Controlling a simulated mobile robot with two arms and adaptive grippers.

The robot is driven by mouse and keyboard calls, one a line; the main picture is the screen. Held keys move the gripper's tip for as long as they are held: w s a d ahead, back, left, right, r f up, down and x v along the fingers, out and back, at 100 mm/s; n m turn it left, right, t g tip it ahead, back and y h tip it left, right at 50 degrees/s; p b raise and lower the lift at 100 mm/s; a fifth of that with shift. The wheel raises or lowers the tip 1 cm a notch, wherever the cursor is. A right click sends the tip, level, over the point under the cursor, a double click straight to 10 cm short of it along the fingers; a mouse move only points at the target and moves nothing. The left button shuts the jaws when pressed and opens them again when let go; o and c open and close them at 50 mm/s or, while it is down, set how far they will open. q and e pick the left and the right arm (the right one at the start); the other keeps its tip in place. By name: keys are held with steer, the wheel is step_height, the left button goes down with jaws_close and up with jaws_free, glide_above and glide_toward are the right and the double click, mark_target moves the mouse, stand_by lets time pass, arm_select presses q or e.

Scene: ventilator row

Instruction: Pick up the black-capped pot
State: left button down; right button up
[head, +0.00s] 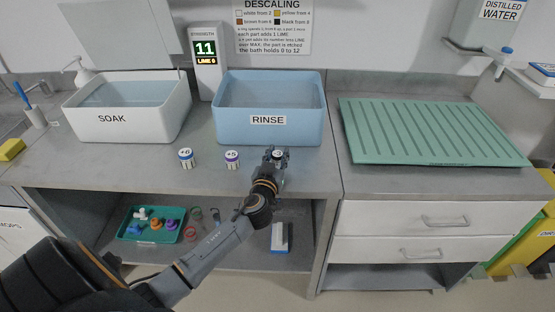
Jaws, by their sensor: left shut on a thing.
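My left gripper (277,158) reaches in from the lower left and is shut on a small pot (278,153) at the front of the counter, below the rinse tub. Only the pot's pale-marked top shows; the dark fingers hide most of it, and its cap looks dark. I cannot tell whether it is lifted off the counter. Two other pots stand upright to its left: one marked +5 with a purple rim (232,160) and one marked +6 with a blue rim (187,158). My right gripper is not in view.
Behind stand a white SOAK tub (112,118), a blue RINSE tub (268,120) and a strength display (206,60) reading 11. A green ribbed drainer (430,132) lies to the right. A green tray (151,225) of small parts sits on the lower shelf.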

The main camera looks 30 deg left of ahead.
arm_select(q)
steer(key=s+a+r, duration=0.3)
steer(key=s+r, duration=0.8)
steer(key=s, duration=0.2)
steer(key=shift+s, duration=0.35)
